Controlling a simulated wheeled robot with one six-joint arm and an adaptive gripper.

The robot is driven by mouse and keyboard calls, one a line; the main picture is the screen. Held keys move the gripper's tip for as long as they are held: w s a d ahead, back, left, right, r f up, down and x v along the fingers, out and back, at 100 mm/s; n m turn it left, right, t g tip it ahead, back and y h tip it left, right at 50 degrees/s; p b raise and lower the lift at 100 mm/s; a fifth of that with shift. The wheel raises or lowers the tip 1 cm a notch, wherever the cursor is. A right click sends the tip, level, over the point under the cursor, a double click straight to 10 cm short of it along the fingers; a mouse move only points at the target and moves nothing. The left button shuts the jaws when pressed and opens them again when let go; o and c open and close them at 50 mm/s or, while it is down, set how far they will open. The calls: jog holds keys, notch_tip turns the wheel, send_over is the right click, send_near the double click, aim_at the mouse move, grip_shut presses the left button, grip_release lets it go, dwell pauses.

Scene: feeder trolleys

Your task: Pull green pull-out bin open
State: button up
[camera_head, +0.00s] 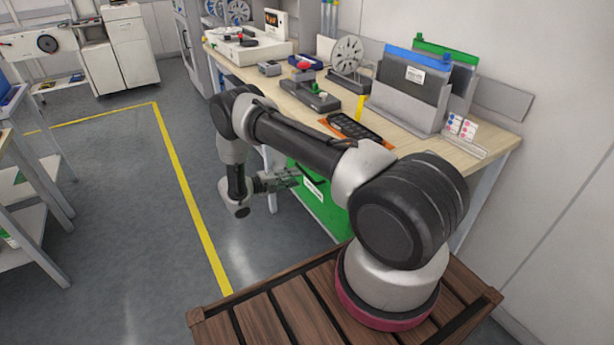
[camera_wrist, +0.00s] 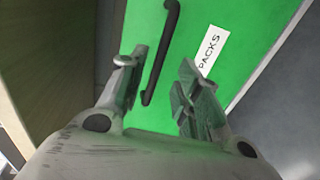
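The green pull-out bin (camera_head: 333,212) sits under the workbench, partly hidden behind my arm. Its green front (camera_wrist: 95,85) fills much of the wrist view, with a white label reading "PACKS" (camera_wrist: 209,50). A black bar handle (camera_wrist: 164,48) is fixed to that front. My gripper (camera_wrist: 163,62) is open, with one finger on each side of the handle's lower part in the picture. No clear contact between fingers and handle shows. In the head view my gripper (camera_head: 285,180) is close to the bin's front.
The workbench (camera_head: 478,141) above the bin carries a grey file holder (camera_head: 404,104), a black tray (camera_head: 354,127) and a reel (camera_head: 347,56). A shelf trolley (camera_head: 35,205) stands at the left. The floor (camera_head: 130,220) between is clear, with yellow lines.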

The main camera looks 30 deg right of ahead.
jog(key=x, duration=0.7)
jog(key=shift+s, duration=0.1)
grip_shut()
